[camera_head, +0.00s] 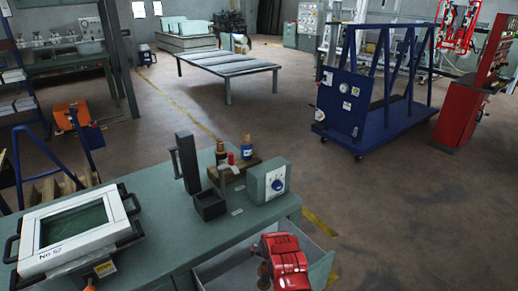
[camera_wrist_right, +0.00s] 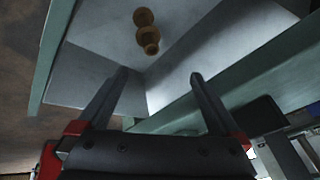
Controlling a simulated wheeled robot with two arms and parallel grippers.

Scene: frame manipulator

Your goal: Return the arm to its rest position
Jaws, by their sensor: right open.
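My right gripper (camera_head: 285,263) shows as a red body at the open drawer of the green workbench, in the head view. Its fingers are hidden there. In the right wrist view the gripper (camera_wrist_right: 159,75) has its two dark fingers spread apart with nothing between them. A small brown rounded piece (camera_wrist_right: 147,32) lies in the grey drawer (camera_wrist_right: 215,45), beyond the fingertips and apart from them. Brown round shapes (camera_head: 263,270) also show beside the gripper in the head view.
The workbench (camera_head: 240,220) carries a white framed box (camera_head: 75,228), a black holder (camera_head: 209,204), bottles (camera_head: 248,145) and a grey box with a blue dial (camera_head: 268,180). The open drawer (camera_head: 318,262) sticks out at the front. A blue cart (camera_head: 343,103) stands beyond open floor.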

